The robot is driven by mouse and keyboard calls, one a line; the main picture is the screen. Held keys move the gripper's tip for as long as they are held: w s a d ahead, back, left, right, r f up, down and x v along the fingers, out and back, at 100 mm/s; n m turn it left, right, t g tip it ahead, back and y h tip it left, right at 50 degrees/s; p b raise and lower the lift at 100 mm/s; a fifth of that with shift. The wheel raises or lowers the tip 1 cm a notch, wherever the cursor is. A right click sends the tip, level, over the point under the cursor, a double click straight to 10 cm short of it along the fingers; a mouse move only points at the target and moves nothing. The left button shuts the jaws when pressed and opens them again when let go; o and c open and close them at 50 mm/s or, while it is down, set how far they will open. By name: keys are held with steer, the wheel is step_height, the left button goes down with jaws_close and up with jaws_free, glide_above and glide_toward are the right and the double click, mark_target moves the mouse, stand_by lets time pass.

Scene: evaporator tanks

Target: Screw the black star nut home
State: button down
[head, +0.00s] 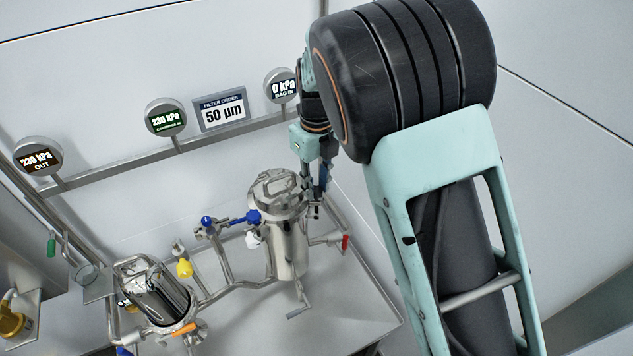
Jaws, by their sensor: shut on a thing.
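My gripper (316,206) points down at the right side of the upright steel filter housing (289,247), close to the rim of its lid (277,186). The gripper is small in the head view and partly behind my own arm. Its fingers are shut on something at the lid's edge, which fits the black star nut. The nut itself cannot be made out between the fingers, and its thread and seating are hidden.
Blue (247,217), yellow (184,268) and red (345,242) valve handles stick out around the pipes. Round gauges (165,118) and a "50 µm" sign (221,111) hang on a rail behind. The steel table is clear at front right.

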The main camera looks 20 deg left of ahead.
mark_target(316, 190)
stand_by(0.4)
steer(key=c, duration=1.6)
jaws_free()
steer(key=shift+r, duration=0.1)
steer(key=shift+r, duration=3.95)
